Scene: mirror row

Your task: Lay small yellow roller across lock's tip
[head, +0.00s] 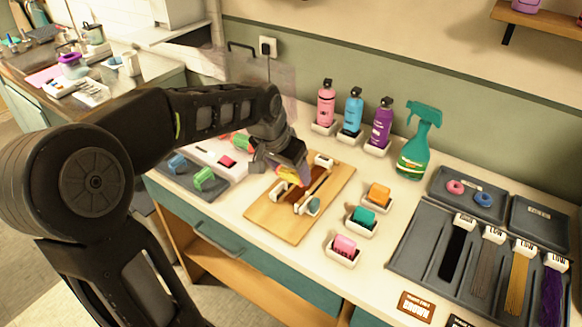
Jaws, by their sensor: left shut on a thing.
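My left gripper (296,182) reaches over the wooden board (272,220) from the left and points down. It is shut on a small yellow roller (287,175), which is partly hidden by the fingers. A dark brown lock (319,182) seems to lie along the board just right of the gripper, between pale holders. The roller is close to the lock, but I cannot tell whether they touch. My right gripper is out of view.
Orange (379,194), teal (363,217) and pink (344,244) rollers sit in white holders right of the board. Behind stand bottles (354,110) and a green spray bottle (415,150). A grey tray (425,240) at right holds coloured locks. Left, another tray (186,184) holds rollers.

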